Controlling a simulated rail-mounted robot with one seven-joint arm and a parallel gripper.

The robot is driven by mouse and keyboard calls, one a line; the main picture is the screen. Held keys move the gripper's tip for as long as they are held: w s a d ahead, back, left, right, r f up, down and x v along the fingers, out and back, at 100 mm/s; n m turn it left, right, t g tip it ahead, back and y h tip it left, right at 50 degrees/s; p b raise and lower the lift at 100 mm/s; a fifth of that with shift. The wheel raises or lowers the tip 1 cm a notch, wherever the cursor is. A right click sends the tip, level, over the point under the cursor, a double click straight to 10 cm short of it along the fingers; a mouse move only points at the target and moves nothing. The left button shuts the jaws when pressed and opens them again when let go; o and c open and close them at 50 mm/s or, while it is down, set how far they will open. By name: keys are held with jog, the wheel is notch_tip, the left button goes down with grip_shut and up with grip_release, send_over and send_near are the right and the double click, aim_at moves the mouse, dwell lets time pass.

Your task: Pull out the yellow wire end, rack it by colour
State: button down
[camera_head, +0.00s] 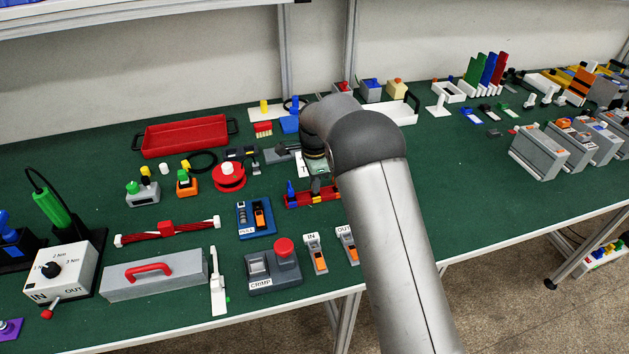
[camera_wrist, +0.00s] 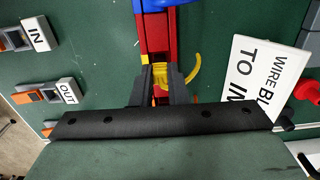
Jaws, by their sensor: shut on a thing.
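My gripper (camera_wrist: 161,88) points down over the red rack in the wrist view, its dark fingers shut on the yellow wire end (camera_wrist: 161,70). A curved yellow piece (camera_wrist: 193,68) sticks out to the right of the fingers. The red rack (camera_wrist: 154,30) runs up the picture under the fingers. Whether the yellow end is seated in the rack or just above it, I cannot tell. In the head view my arm hides the fingers and the right part of the rack (camera_head: 301,200); a blue peg (camera_head: 290,187) stands at its left end.
A white plate lettered "WIRE BI… TO IN" (camera_wrist: 247,92) lies right of the rack in the wrist view. The IN block (camera_head: 315,253) and OUT block (camera_head: 347,245) stand near the front edge. A blue-based device (camera_head: 244,226) and a red spool (camera_head: 229,177) are left of the rack.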

jog(key=c, duration=1.3)
grip_release()
jog(key=shift+c, duration=0.2)
notch_tip(320, 180, up, 17)
jog(key=b, duration=0.2)
jog(key=s+d+r+n, duration=0.3)
jog(key=s+d+n, duration=0.1)
jog(key=s+d, duration=0.4)
jog(key=s+d+f+n, duration=0.3)
jog(key=s, duration=0.7)
jog(key=s+d+f+n, duration=0.3)
jog(key=s+d+n, duration=0.1)
jog(key=s, duration=0.6)
jog(key=s+d+f+n, duration=0.3)
jog(key=s, duration=0.7)
jog(key=shift+s+d+f+t, duration=0.15)
jog(key=shift+s+f+t, duration=0.1)
jog(key=shift+s+t, duration=0.1)
